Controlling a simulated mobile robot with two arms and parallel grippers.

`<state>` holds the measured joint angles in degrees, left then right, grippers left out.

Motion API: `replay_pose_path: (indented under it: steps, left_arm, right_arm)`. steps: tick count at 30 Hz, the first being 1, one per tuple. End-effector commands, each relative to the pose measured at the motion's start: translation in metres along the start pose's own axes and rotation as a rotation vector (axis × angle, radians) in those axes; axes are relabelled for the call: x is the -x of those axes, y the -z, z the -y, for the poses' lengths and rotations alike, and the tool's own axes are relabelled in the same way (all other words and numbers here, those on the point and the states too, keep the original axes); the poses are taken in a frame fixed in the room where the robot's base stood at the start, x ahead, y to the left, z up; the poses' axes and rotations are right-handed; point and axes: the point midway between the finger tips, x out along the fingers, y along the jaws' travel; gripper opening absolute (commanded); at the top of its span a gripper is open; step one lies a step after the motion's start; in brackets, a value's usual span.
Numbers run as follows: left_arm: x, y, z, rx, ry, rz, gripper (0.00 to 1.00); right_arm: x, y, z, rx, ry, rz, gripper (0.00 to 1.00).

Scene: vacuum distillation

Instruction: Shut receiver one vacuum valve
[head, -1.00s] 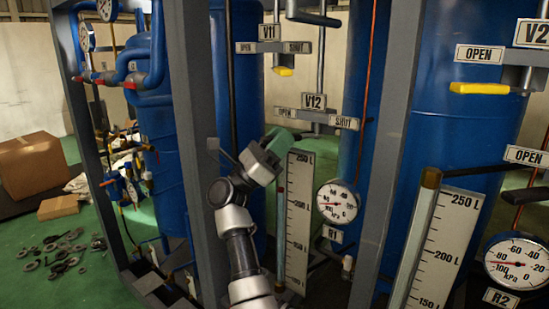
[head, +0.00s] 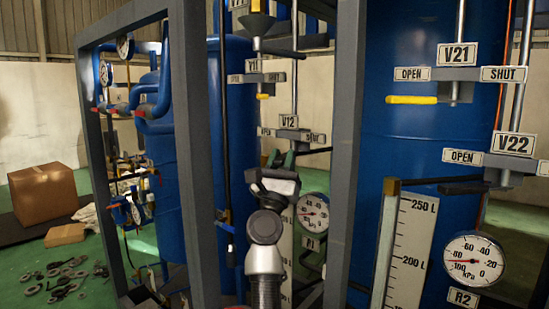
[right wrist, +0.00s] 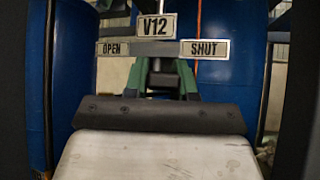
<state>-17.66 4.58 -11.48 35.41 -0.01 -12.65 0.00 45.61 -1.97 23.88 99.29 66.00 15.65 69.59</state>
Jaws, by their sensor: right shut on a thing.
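The V12 sign (head: 288,121) is at mid-height on the receiver one side, and shows large in the right wrist view (right wrist: 155,27). Its OPEN plate (right wrist: 112,48) is on the left and its SHUT plate (right wrist: 205,49) on the right. My right gripper (head: 282,158) is just below the V12 sign. In the right wrist view its green fingers (right wrist: 161,82) come together below the sign, between the two plates. It is shut on the V12 valve handle, which the fingers mostly hide. My left gripper is not in view.
Grey frame posts (head: 345,150) stand right of my arm. A yellow handle (head: 265,96) is above V12. At right, the V21 yellow handle (head: 411,100) points left under OPEN. The R1 gauge (head: 313,212) is close right of my arm. Cardboard boxes (head: 43,193) stand at left.

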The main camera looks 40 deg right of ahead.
Motion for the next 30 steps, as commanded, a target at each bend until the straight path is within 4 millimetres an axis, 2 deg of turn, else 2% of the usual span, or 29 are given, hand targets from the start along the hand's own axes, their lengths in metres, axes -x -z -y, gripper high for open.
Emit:
replay_pose_path:
  steps: [1, 5, 8, 12, 17, 30]
  left_arm:
    - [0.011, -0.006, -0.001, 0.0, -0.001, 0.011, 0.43]
    - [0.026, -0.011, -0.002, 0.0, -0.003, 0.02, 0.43]
    - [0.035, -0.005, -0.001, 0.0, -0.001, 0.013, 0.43]
    - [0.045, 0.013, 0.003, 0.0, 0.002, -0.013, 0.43]
    - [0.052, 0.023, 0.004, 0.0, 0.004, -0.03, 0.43]
    - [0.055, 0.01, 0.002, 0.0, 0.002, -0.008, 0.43]
  right_arm:
    - [-0.005, -0.003, 0.004, -0.025, -0.023, 0.0, 0.0]
    - [-0.007, -0.002, 0.01, -0.093, -0.09, -0.001, 0.0]
    - [-0.008, -0.001, 0.014, -0.137, -0.135, -0.001, 0.0]
    - [-0.008, 0.001, 0.018, -0.186, -0.184, 0.0, 0.0]
    - [-0.008, 0.003, 0.022, -0.222, -0.22, 0.001, 0.0]
    - [-0.008, 0.004, 0.024, -0.243, -0.238, 0.003, 0.0]
